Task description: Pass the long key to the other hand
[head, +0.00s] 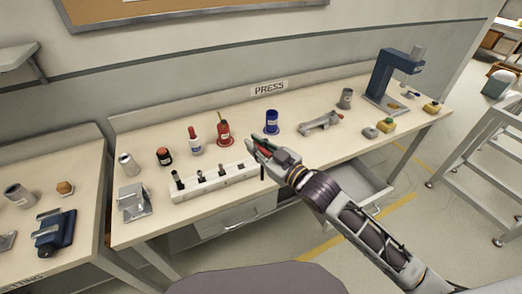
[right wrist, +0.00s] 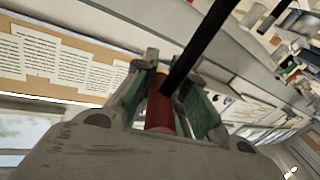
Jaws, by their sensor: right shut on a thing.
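My right gripper (head: 257,151) is raised in front of the bench, near the right end of the white block. It is shut on the long key, whose dark shaft (head: 262,172) points down below the fingers. In the right wrist view the key shows a red grip between the green-lined fingers (right wrist: 168,100) and a long black shaft (right wrist: 205,40) running up to the right. The part of the grip inside the fingers is partly hidden. My left gripper is not in view.
A white block (head: 240,175) with several dark-topped pieces lies at the bench front. Behind stand a red oil can (head: 223,133), a blue cup (head: 272,122) and a red-capped bottle (head: 195,142). A blue press (head: 383,80) stands at right. An open drawer (head: 360,188) juts out below.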

